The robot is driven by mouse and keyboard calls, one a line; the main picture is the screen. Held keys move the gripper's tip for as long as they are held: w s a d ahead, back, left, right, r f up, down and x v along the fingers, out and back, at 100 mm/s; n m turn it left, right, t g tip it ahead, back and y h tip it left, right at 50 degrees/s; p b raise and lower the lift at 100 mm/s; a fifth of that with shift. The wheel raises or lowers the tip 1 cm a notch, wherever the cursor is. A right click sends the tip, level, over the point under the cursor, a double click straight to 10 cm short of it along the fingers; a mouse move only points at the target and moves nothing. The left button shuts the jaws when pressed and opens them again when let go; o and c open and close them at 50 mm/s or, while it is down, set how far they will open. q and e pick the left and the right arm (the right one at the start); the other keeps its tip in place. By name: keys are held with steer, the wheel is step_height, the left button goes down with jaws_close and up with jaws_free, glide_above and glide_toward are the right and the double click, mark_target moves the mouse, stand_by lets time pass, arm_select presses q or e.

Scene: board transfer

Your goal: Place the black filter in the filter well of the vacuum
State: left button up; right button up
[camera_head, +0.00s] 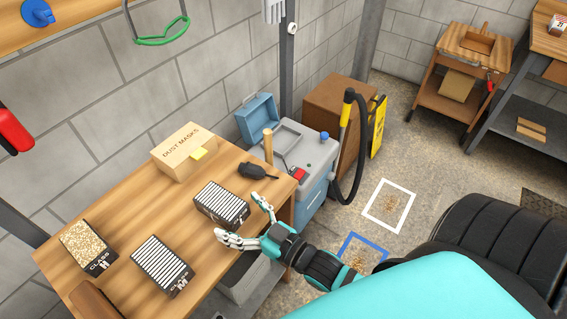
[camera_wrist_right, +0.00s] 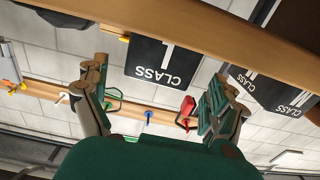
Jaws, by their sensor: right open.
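Three black-framed filters lie on the wooden table. The nearest to my right gripper (camera_head: 243,220) is a pleated filter (camera_head: 221,203) with light and dark stripes. A second striped filter (camera_head: 162,264) marked CLASS is left of it, and a tan, speckled filter (camera_head: 88,245) is farther left. My right gripper is open and empty at the table's right edge, its fingers beside the nearest filter. In the right wrist view a black face marked CLASS (camera_wrist_right: 163,62) shows between the fingers. The vacuum (camera_head: 312,170) stands beyond the table with its blue lid (camera_head: 258,117) raised; its well is hard to make out.
A dust masks box (camera_head: 185,152) and a dark hand tool (camera_head: 258,171) lie at the table's back. White (camera_head: 367,206) and blue floor outlines lie to the right.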

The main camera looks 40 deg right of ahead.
steer(key=b+v, duration=0.2)
steer(key=v, duration=1)
steer(key=shift+s+r, duration=0.1)
